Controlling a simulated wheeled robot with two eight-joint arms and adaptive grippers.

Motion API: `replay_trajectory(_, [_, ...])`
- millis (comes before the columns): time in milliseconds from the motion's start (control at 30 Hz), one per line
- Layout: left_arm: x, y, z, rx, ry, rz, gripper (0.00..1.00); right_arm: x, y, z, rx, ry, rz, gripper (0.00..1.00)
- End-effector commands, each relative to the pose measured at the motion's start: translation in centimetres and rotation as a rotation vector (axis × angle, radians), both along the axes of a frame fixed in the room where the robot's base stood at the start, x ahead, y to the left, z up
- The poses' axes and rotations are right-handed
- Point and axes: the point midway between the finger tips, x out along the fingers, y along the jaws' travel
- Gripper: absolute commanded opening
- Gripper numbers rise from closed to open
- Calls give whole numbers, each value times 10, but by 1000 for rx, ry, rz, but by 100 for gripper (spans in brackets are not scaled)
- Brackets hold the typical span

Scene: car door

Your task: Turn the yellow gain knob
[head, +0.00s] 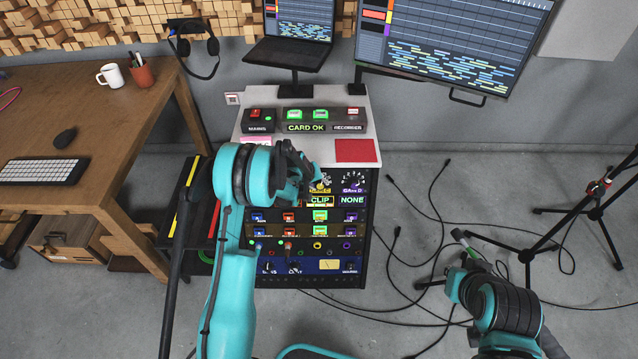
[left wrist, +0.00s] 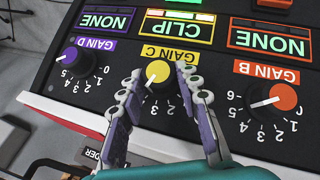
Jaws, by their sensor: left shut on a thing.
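The yellow gain knob (left wrist: 158,72), labelled GAIN C, is on the black panel and appears upside down in the left wrist view. My left gripper (left wrist: 161,80) is shut on it, one finger on each side. Its white pointer line shows on the cap. In the head view my left gripper (head: 312,186) reaches the top of the rack front and covers part of the yellow knob (head: 321,187). My right gripper (head: 464,243) is out over the floor at the right, away from the rack; its fingers are too small to read.
The purple GAIN D knob (left wrist: 78,61) and orange GAIN B knob (left wrist: 280,98) flank the yellow one closely. A lit CLIP display (left wrist: 179,26) sits beside GAIN C, between NONE displays. Cables (head: 410,250) and a tripod stand (head: 590,210) occupy the floor at right.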

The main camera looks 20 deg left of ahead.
Motion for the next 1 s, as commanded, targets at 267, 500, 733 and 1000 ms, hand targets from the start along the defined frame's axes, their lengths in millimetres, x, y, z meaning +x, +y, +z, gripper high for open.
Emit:
replay_trajectory(267, [-1, 4, -2, -173, -50, 65, 4, 0, 0, 0, 0, 0, 0, 0])
replay_trajectory(500, [-2, 5, -3, -284, -83, 105, 4, 0, 0, 0, 0, 0, 0, 0])
replay_trajectory(733, [-2, 5, -3, -333, -98, 122, 4, 0, 0, 0, 0, 0, 0, 0])
replay_trajectory(1000, [-2, 5, -3, -342, -99, 125, 4, 0, 0, 0, 0, 0, 0, 0])
